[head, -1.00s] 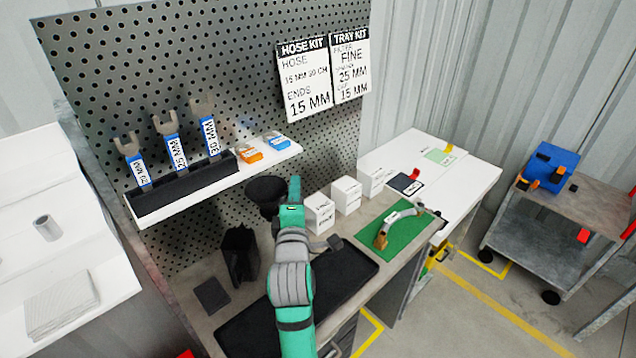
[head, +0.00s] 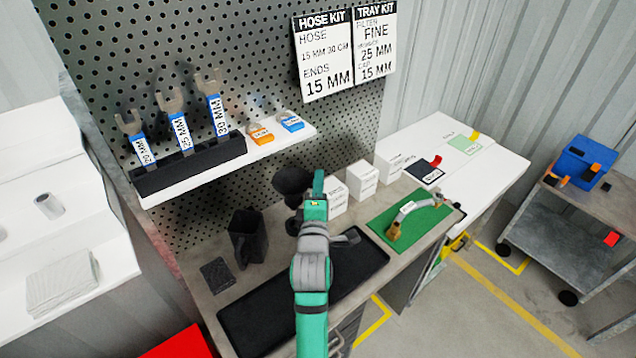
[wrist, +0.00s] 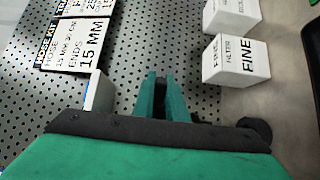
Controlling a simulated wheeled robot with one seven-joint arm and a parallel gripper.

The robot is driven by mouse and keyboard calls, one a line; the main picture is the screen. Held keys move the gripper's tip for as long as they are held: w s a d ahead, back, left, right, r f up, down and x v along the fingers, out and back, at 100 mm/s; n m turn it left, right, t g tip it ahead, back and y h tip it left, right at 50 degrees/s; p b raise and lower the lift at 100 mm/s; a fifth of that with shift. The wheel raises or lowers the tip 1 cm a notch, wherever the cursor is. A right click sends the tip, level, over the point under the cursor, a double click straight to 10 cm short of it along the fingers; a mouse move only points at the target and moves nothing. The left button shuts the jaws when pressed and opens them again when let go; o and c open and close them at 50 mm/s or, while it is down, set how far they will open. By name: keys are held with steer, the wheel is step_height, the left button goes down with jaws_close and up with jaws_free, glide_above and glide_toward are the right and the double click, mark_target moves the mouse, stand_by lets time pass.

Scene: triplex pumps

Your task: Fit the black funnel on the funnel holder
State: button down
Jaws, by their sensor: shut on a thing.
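The black funnel (head: 291,181) is upright in front of the pegboard in the head view, its wide mouth up and its lower part partly behind my arm. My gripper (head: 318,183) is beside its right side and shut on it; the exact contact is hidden. In the wrist view the fingers of my gripper (wrist: 161,98) are close together with something dark between them. A black open-topped stand (head: 247,238) on the bench, left of and below the funnel, may be the funnel holder; I cannot tell for sure. The funnel is apart from it.
A white shelf (head: 285,142) with wrenches and small orange and blue items is above left. White boxes (head: 362,178) stand right of my gripper; one marked FINE (wrist: 236,60) shows in the wrist view. A black tray (head: 262,318) and a green mat (head: 425,222) lie on the bench.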

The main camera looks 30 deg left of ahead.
steer(key=shift+a, duration=0.1)
stand_by(0.3)
steer(key=shift+f, duration=2.95)
steer(key=shift+f, duration=1.9)
steer(key=c, duration=1.7)
jaws_free()
steer(key=shift+s, duration=0.1)
steer(key=v, duration=1)
steer(key=shift+s+d, duration=0.2)
steer(key=shift+s, duration=0.15)
steer(key=shift+f, duration=0.1)
